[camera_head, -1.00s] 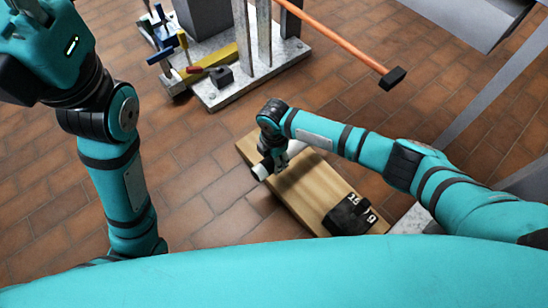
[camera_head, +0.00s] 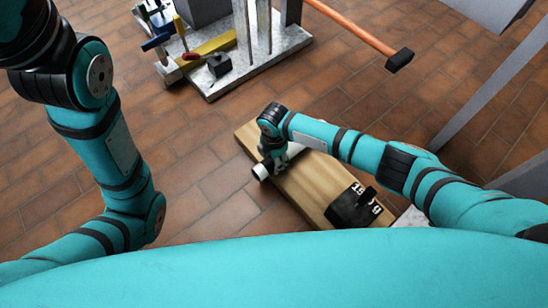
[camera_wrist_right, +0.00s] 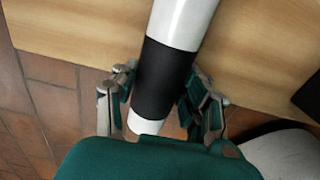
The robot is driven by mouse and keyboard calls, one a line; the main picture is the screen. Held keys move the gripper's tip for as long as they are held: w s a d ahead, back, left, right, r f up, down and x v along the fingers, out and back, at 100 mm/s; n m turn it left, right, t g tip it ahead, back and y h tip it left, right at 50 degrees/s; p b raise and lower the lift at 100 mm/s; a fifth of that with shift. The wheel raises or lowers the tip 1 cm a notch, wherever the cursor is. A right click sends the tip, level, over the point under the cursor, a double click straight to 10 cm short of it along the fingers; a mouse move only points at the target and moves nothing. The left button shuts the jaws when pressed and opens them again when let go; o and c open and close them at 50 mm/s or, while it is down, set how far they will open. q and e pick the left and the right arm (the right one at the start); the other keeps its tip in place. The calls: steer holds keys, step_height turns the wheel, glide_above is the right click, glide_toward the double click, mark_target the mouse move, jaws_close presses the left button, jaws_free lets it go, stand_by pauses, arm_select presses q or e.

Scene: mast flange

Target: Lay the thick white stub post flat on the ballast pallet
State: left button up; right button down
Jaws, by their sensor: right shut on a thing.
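The thick white stub post (camera_wrist_right: 183,22) has a black band around it. In the right wrist view it runs from the top edge down between my fingers. My right gripper (camera_wrist_right: 160,98) is shut on it at the black band. In the head view the right gripper (camera_head: 273,160) holds the post lying roughly level across the far end of the wooden ballast pallet (camera_head: 312,182). The post's white end (camera_head: 260,172) sticks out past the pallet's left edge. I cannot tell whether the post touches the pallet. My left gripper is out of view.
A black ballast weight (camera_head: 352,208) with white markings sits on the pallet's near end. A grey base plate (camera_head: 260,65) with posts, clamps and tools stands at the back. An orange-handled hammer (camera_head: 360,31) extends to its right. Tiled floor lies clear left of the pallet.

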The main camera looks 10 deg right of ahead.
steer(key=c, duration=0.6)
jaws_free()
step_height(320, 180, up, 12)
steer(key=shift+r, duration=0.1)
stand_by(0.7)
